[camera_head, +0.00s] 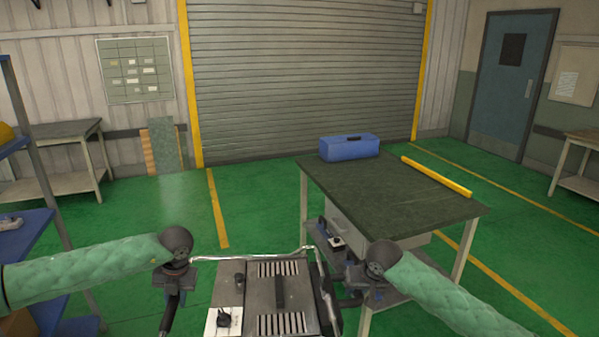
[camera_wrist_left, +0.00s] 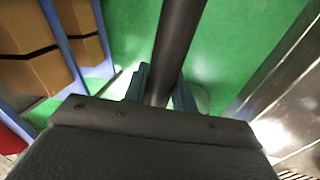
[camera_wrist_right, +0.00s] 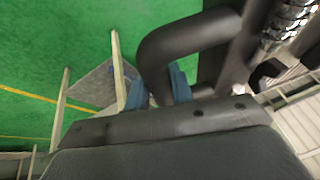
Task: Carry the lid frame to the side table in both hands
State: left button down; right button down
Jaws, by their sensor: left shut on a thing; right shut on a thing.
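The lid frame (camera_head: 290,290) is a grey metal unit with slotted vents and a dark centre bar, at the bottom middle of the head view. My left gripper (camera_head: 172,284) is at its left side, shut on a straight dark handle bar (camera_wrist_left: 180,40). My right gripper (camera_head: 357,282) is at its right side, shut on a bent dark handle tube (camera_wrist_right: 190,38). The lower edge of the frame is cut off in the head view. A table (camera_head: 390,215) with a dark top stands ahead to the right, beyond the frame.
A blue toolbox (camera_head: 349,147) sits at the table's back left and a yellow bar (camera_head: 436,176) along its back right. The near part of the tabletop is bare. A blue shelf (camera_head: 30,235) stands close at the left. Green floor (camera_head: 150,215) is open ahead left.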

aim_at(384, 186)
jog(key=i+j+z, duration=0.15)
jog(key=i, duration=0.15)
jog(key=i+z, duration=0.7)
jog(key=i+l+z, duration=0.15)
jog(key=i+z, duration=0.5)
jog(key=z, duration=0.15)
jog(key=i+z, duration=0.3)
jog(key=i, duration=0.4)
jog(key=i+l+u, duration=0.25)
jog(key=i+u, duration=0.4)
jog(key=u, duration=0.2)
jog(key=i+l+u, duration=0.2)
jog(key=u, duration=0.2)
jog(key=i+u, duration=0.35)
jog(key=i+l+u, duration=0.15)
jog(key=u, duration=0.2)
